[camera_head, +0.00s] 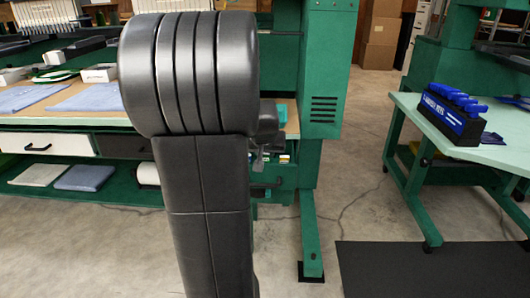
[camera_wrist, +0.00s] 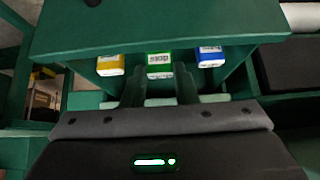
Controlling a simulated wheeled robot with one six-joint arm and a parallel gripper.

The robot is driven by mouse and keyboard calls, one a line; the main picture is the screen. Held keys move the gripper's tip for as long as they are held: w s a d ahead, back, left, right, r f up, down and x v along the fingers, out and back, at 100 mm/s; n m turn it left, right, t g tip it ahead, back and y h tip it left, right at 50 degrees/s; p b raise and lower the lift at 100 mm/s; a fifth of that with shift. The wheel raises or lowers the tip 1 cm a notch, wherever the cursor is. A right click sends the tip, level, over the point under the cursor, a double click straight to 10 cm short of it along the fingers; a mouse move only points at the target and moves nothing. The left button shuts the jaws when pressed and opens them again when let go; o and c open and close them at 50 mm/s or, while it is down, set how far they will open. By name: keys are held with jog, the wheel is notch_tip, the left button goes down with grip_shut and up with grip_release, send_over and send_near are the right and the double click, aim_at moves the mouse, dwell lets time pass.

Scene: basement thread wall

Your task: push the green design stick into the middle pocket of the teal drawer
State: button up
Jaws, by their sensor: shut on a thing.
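The green design stick (camera_wrist: 159,65) is in the middle of the wrist view, its white-labelled end facing me. My gripper (camera_wrist: 160,88) has one finger on either side of it and is shut on it. A yellow stick (camera_wrist: 110,65) is to its left and a blue stick (camera_wrist: 211,57) to its right, both apart from the fingers. How deep the green stick sits in the middle pocket is hidden. In the head view my arm covers much of the drawer (camera_head: 283,183).
A workbench (camera_head: 60,118) with blue cloths is at the left. A green machine column (camera_head: 325,75) stands right beside the drawer. A pale table (camera_head: 500,150) with a blue-and-black rack (camera_head: 455,115) is at the right.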

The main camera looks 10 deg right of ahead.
jog(key=shift+f+b, duration=0.35)
jog(key=shift+f, duration=0.2)
jog(key=o, duration=0.9)
jog(key=shift+r, duration=0.15)
jog(key=p+v, duration=0.5)
jog(key=v, duration=0.8)
jog(key=shift+s+r, duration=0.25)
jog(key=shift+r, duration=0.05)
jog(key=b+x, duration=0.5)
jog(key=x, duration=0.9)
jog(key=shift+a+f, duration=0.1)
jog(key=shift+r+p, duration=0.35)
jog(key=shift+r, duration=0.15)
